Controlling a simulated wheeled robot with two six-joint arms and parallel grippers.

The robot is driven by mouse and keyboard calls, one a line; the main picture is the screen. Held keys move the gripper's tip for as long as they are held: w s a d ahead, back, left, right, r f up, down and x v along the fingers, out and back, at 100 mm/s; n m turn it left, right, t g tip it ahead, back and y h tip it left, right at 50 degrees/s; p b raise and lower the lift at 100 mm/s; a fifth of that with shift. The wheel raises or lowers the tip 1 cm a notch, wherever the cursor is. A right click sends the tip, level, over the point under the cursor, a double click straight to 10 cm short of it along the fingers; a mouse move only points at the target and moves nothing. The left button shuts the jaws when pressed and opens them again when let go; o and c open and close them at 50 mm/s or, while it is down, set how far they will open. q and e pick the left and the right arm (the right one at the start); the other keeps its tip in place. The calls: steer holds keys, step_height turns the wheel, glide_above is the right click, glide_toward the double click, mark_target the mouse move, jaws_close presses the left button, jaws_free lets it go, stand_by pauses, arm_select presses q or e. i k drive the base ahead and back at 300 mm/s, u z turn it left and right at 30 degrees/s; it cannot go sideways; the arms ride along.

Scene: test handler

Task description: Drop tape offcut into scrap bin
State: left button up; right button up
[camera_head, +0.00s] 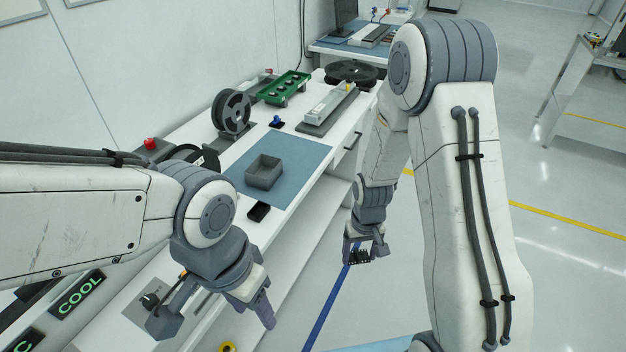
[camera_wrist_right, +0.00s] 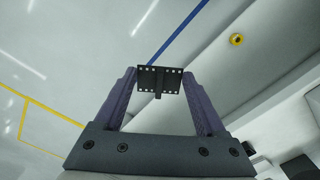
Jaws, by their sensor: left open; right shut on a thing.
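The tape offcut (camera_wrist_right: 150,75) is a short black strip with rows of light holes. It is held between the fingertips of my right gripper (camera_wrist_right: 160,82) in the right wrist view. In the head view the offcut (camera_head: 358,257) shows dark at the tips of the right gripper (camera_head: 361,250), which hangs out past the bench's front edge, over the floor. A grey open box (camera_head: 263,172), which looks like the scrap bin, stands on the blue mat, left of and beyond the right gripper. It looks empty. My left gripper (camera_head: 213,315) is open near the bench's near end.
The blue mat (camera_head: 300,150) has bare room around the box. A small black block (camera_head: 259,211) lies at its near edge. Black reels (camera_head: 231,111), a green tray (camera_head: 284,88) and a grey feeder (camera_head: 330,106) stand farther back. A yellow ring (camera_wrist_right: 236,39) lies lower down.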

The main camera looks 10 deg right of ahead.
mark_target(262, 185)
steer(key=z, duration=1.65)
steer(key=i, duration=1.35)
steer(key=u, duration=2.05)
